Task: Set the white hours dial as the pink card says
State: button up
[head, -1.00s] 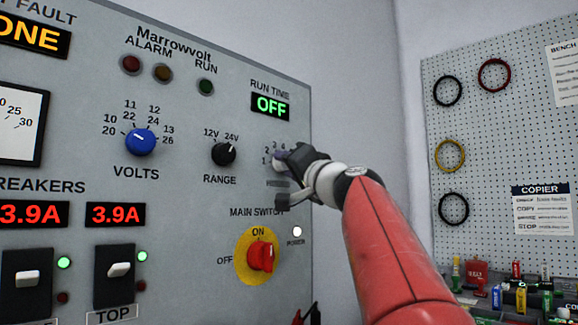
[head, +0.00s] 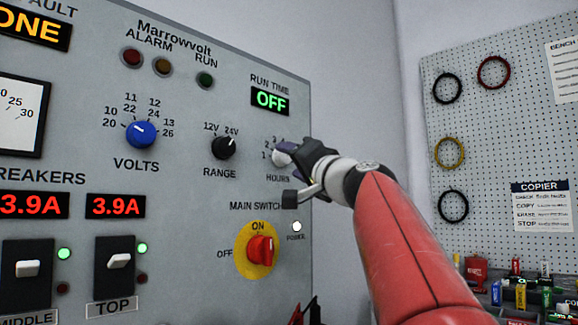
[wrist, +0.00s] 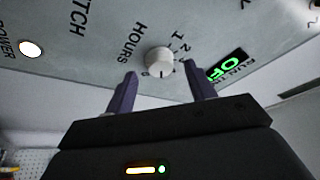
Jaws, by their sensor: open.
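The white hours dial (wrist: 159,61) is on the grey panel, with numbers around it and the word HOURS beside it in the wrist view. In the head view the dial (head: 281,157) is partly hidden by my gripper (head: 299,154). In the wrist view my gripper (wrist: 160,88) is open and empty, with one dark finger on each side and the dial just beyond the tips, between their lines. I see no finger touching it. The RUN TIME display (head: 270,101) reads OFF in green. No pink card is visible in these frames.
The red main switch (head: 261,249) on its yellow plate is below the dial, with a lit white power lamp (head: 297,226). The black range knob (head: 223,147) and blue volts knob (head: 141,134) are to the left. A pegboard (head: 500,130) with cable loops stands at right.

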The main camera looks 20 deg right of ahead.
jog(key=b+v, duration=0.1)
jog(key=v, duration=0.4)
jog(key=shift+s, duration=0.2)
dwell(0.3)
